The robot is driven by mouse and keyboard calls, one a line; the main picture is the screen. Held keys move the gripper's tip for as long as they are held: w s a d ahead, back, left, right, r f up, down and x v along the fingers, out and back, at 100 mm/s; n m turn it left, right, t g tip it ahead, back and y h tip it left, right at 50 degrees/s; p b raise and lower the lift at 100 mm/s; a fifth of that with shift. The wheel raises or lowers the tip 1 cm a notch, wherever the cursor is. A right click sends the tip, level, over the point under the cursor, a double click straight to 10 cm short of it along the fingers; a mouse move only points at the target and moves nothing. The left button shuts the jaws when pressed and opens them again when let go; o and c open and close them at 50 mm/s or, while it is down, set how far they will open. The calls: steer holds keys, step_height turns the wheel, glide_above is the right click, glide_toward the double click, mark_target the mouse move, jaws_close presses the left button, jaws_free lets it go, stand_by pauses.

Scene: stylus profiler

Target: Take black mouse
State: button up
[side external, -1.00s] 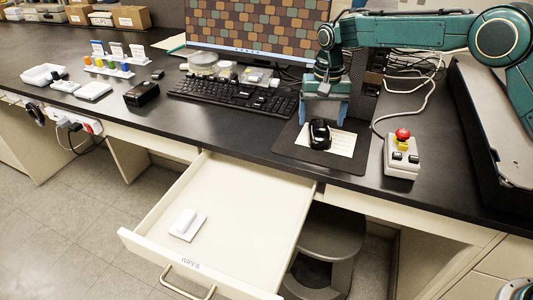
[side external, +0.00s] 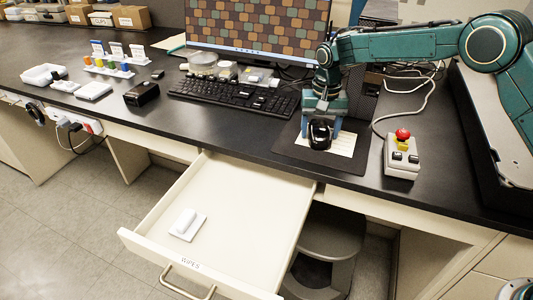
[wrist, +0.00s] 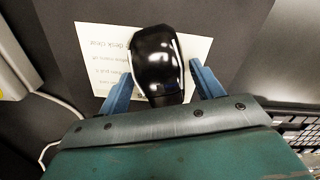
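The black mouse (side external: 320,135) sits on a white printed card (side external: 343,143) on the dark mouse pad (side external: 296,152). In the wrist view the glossy mouse (wrist: 157,62) lies between the two blue fingers of my gripper (wrist: 160,85). My gripper (side external: 320,125) is low over the mouse in the side view, with a finger on each side of it. The fingers are open, and a gap shows between the mouse and each finger. The rear end of the mouse is hidden by the gripper body in the wrist view.
A control box with a red button (side external: 402,155) stands right of the pad, with a white cable behind it. The keyboard (side external: 235,94) is to the left. An open drawer (side external: 235,185) holding a small white object (side external: 187,223) juts out below the desk.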

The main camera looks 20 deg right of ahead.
mark_target(320, 127)
steer(key=c, duration=0.7)
steer(key=shift+r, duration=0.1)
step_height(320, 127, up, 20)
steer(key=shift+f, duration=0.1)
stand_by(0.4)
stand_by(0.4)
steer(key=o, duration=0.4)
steer(key=shift+a, duration=0.1)
steer(key=c, duration=0.8)
